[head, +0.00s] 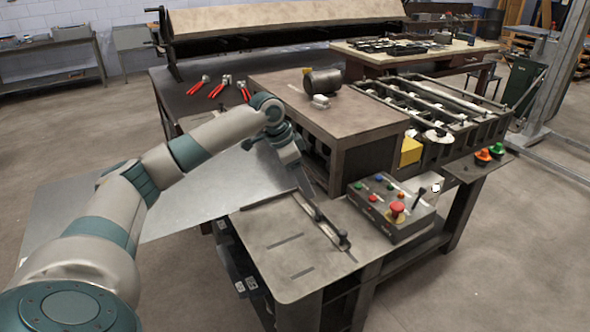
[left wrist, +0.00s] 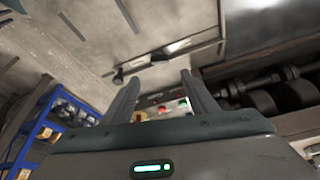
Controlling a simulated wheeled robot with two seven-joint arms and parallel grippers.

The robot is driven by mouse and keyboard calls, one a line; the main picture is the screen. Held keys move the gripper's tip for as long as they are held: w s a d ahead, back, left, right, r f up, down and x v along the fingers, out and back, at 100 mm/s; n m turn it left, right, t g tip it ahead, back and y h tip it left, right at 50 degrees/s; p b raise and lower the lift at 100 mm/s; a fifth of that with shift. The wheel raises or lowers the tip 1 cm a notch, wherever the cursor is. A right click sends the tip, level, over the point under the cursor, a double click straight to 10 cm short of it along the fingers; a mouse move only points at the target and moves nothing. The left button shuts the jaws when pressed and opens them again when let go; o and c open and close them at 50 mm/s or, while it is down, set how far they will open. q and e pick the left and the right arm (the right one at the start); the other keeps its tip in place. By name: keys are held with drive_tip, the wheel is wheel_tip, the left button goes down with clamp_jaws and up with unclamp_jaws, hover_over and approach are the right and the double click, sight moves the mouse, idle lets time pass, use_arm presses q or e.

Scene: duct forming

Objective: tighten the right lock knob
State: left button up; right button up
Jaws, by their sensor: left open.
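A dark guide bar (head: 325,224) lies on the bench plate, with small dark knobs on it. One knob (head: 318,213) is midway and another (head: 343,241) is near the bar's front end. I cannot tell for sure which is the right lock knob. My left gripper (head: 307,187) is just above the far end of the bar, pointing down, apart from both knobs. In the left wrist view its two fingers (left wrist: 161,98) are spread with nothing between them, and the bar (left wrist: 165,60) crosses beyond the tips. My right gripper is not in view.
A control box (head: 392,208) with a red emergency button stands right of the bar. A raised block (head: 335,105) carries a motor behind my gripper. Rollers (head: 440,105) are at the right. A metal sheet (head: 215,190) lies under my left arm.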

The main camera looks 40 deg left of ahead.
use_arm(q)
drive_tip(key=b+v, duration=0.1)
drive_tip(key=v, duration=0.5)
drive_tip(key=shift+r, duration=0.15)
